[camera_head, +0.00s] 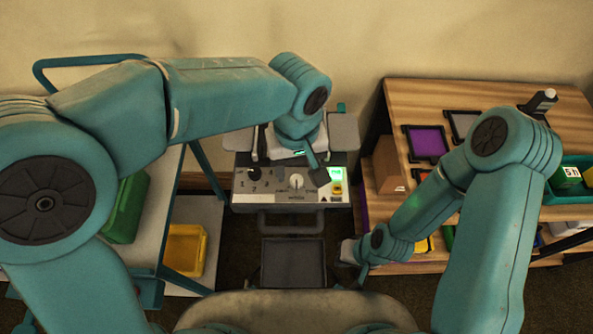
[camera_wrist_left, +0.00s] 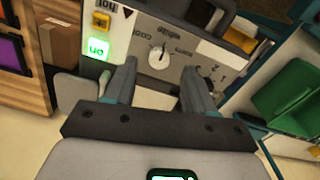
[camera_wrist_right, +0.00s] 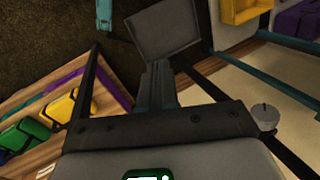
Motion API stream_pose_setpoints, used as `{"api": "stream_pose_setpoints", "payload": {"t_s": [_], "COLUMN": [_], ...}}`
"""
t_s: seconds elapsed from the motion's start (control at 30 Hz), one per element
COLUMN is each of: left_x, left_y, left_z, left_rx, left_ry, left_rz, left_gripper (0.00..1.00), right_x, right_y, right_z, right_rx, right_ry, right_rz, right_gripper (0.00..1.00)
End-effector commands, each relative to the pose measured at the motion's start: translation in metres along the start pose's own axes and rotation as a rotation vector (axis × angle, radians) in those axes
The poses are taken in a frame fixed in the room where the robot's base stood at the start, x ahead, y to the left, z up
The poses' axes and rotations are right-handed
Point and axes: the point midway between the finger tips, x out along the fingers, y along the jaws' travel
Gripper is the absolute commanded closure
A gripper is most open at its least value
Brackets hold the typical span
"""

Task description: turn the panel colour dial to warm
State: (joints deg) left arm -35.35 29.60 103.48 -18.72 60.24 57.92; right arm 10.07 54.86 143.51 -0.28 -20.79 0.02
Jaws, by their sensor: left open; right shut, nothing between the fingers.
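The colour dial (camera_head: 296,181) is a pale round knob on the grey control panel (camera_head: 270,199). In the left wrist view the dial (camera_wrist_left: 159,56) shows between COOL and WARM lettering; its dark mark seems to point towards the middle label, though it is small. My left gripper (camera_head: 318,172) is over the panel, right of the dial in the head view. In the left wrist view its fingers (camera_wrist_left: 159,66) are apart, with the dial seen in the gap; contact cannot be told. My right gripper (camera_head: 352,254) is low, away from the panel; its fingers (camera_wrist_right: 157,68) are together and empty.
A black knob (camera_head: 253,174), green lit ON button (camera_head: 335,173) and yellow switch (camera_head: 337,188) flank the dial. A handle bar (camera_head: 291,224) runs in front. A wooden shelf (camera_head: 433,93) stands right; a rack with green (camera_head: 127,207) and yellow bins (camera_head: 186,249) stands left.

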Motion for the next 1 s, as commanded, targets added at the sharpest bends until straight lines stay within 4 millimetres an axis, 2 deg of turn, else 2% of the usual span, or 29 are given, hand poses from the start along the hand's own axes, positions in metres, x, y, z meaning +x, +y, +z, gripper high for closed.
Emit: {"api": "stream_pose_setpoints", "payload": {"t_s": [0.1, 0.2, 0.57, 0.73, 0.77, 1.0], "left_x": [0.019, 0.029, 0.035, 0.035, 0.035, 0.035], "left_y": [0.000, 0.000, 0.001, 0.001, 0.001, 0.001], "left_z": [-0.001, -0.002, -0.003, -0.003, -0.003, -0.003], "left_rx": [0.001, 0.001, 0.000, 0.000, 0.001, 0.014], "left_ry": [-0.001, -0.001, 0.001, 0.001, 0.001, 0.001], "left_rz": [-0.003, -0.002, 0.001, 0.001, 0.000, 0.000], "left_gripper": [0.45, 0.45, 0.45, 0.97, 1.00, 1.00], "right_x": [-0.002, -0.002, -0.002, -0.002, -0.002, -0.002], "right_y": [-0.001, -0.001, -0.001, -0.001, -0.001, -0.001], "right_z": [0.000, 0.000, 0.000, 0.000, 0.000, 0.000], "right_rx": [0.000, 0.000, 0.000, 0.000, 0.000, 0.000], "right_ry": [0.000, 0.000, 0.000, 0.000, 0.000, 0.000], "right_rz": [0.000, 0.000, 0.000, 0.000, 0.000, 0.000], "right_gripper": [1.00, 1.00, 1.00, 1.00, 1.00, 1.00]}}
